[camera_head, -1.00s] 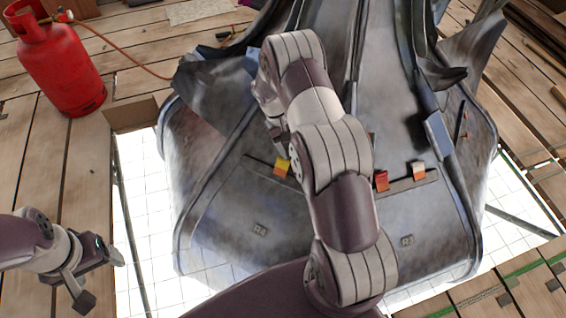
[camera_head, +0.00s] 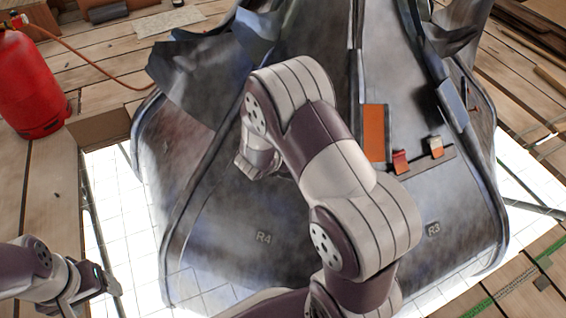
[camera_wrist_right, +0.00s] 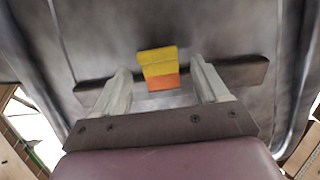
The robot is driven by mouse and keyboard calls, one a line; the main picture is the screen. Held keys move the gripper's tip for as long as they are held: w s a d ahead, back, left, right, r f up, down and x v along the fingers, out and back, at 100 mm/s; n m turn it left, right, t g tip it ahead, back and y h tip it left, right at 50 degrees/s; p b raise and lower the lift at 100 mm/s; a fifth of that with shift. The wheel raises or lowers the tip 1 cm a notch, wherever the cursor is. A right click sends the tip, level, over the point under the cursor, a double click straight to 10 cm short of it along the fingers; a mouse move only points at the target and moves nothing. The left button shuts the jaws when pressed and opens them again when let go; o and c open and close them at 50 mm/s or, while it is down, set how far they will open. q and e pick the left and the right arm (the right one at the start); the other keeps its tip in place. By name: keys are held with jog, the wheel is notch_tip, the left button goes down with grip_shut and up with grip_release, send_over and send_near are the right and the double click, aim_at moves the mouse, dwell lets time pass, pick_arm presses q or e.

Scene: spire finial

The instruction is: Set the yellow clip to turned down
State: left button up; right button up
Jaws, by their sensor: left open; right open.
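The yellow clip (camera_wrist_right: 157,58) shows in the right wrist view, with a yellow upper part and an orange lower part. It sits at a dark strip (camera_wrist_right: 240,74) on the grey metal panel. My right gripper (camera_wrist_right: 160,76) is open, with one finger on each side of the clip and a gap to both. In the head view my right arm hides the yellow clip and the right fingertips. My left gripper (camera_head: 93,296) is open and empty at the lower left, away from the panel.
A red clip (camera_head: 400,162) and a pale-topped orange clip (camera_head: 435,147) sit on another strip to the right. An orange patch (camera_head: 374,133) lies beside them. A red gas cylinder (camera_head: 32,85) with a hose stands at the left on planks. Torn metal flaps (camera_head: 205,75) rise at the back.

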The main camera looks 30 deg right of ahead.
jog(key=shift+x, duration=1.1)
pick_arm(q)
jog(key=shift+f, duration=0.6)
pick_arm(e)
jog(key=shift+r, duration=0.1)
jog(key=c, duration=1.1)
jog(key=shift+o, duration=0.2)
jog(key=shift+r, duration=0.15)
jog(key=p, duration=0.2)
jog(key=shift+w+d+r+g+y+p, duration=0.1)
jog(key=shift+d+r+g+y+p, duration=0.1)
jog(key=shift+g+y+p, duration=0.15)
jog(key=shift+w+f, duration=0.1)
jog(key=shift+f, duration=0.35)
pick_arm(q)
notch_tip(320, 180, up, 3)
jog(key=shift+r, duration=0.1)
pick_arm(e)
jog(key=o, duration=1.1)
jog(key=shift+c, duration=0.2)
